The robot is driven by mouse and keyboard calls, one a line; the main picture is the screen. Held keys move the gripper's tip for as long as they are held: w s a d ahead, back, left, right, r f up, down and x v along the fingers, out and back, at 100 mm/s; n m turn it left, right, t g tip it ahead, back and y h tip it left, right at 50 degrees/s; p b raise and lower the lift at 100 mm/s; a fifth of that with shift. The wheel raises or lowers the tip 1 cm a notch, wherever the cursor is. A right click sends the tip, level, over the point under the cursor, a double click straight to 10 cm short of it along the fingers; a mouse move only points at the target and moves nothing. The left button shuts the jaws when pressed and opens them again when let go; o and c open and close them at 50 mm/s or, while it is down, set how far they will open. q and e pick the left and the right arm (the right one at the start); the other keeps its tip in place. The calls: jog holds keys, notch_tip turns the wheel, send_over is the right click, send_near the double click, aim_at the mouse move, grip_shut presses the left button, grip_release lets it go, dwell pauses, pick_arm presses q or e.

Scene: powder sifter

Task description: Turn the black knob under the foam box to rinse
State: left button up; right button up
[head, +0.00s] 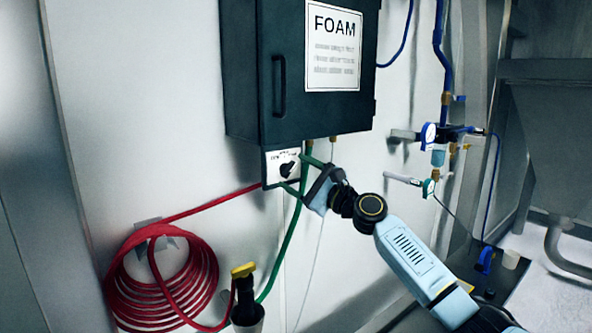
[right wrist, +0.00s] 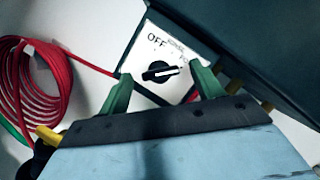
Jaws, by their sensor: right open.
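The black knob (head: 288,169) sits on a white label plate (head: 270,181) under the dark foam box (head: 240,70). In the right wrist view the knob (right wrist: 158,71) has a white pointer mark aimed to the right. The plate (right wrist: 150,42) reads "OFF" at upper left, with smaller, partly unreadable words to its right. My right gripper (head: 302,174) is open in front of the knob. In the right wrist view its green fingertips (right wrist: 163,86) stand on either side of the knob, with gaps visible and nothing held. My left gripper is not in view.
A coiled red hose (head: 160,280) hangs on the wall at left, near a yellow-and-black nozzle (head: 244,285). A green hose (head: 290,235) runs down beside the gripper. The wall between is mostly bare.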

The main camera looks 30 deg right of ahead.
jog(key=shift+w+a+r, duration=0.1)
jog(key=shift+w+a, duration=0.05)
jog(key=shift+w, duration=0.2)
jog(key=c, duration=1)
